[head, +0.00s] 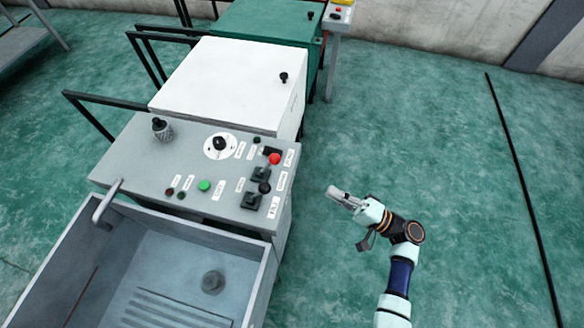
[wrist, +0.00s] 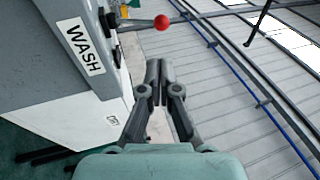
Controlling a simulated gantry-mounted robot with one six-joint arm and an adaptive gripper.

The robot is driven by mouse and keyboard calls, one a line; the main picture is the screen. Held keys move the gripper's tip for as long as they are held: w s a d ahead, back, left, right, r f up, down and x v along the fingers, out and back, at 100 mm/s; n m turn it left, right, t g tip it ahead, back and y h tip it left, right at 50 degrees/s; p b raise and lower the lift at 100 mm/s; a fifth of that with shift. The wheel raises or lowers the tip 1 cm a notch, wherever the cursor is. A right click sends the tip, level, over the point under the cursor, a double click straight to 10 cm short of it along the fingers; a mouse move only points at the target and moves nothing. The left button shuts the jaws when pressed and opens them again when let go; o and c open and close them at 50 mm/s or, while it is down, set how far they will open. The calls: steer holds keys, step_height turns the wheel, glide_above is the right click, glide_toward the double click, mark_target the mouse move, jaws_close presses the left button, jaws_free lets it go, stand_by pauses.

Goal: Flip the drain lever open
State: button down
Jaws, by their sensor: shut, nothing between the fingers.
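My gripper (head: 338,194) is shut and empty, in the air to the right of the grey control panel (head: 140,160) in the head view. In the wrist view, its fingertips (wrist: 159,72) are together, below a red-ball lever (wrist: 161,22). In the head view, the red-ball lever (head: 274,158) stands at the panel's right edge, apart from the gripper. A black-ball lever (head: 264,187) stands in front of it. The small labels beside them are too blurred to tell which is the drain lever. A WASH label (wrist: 80,47) shows in the wrist view.
A grey sink (head: 150,270) with a round dark fitting (head: 213,281) is in front of the panel. A white cabinet (head: 225,85) and a green cabinet (head: 268,22) stand behind.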

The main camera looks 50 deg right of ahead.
stand_by(0.3)
steer(key=b, duration=0.2)
glide_toward(268, 166)
steer(key=w+r, duration=0.4)
steer(key=r, duration=0.1)
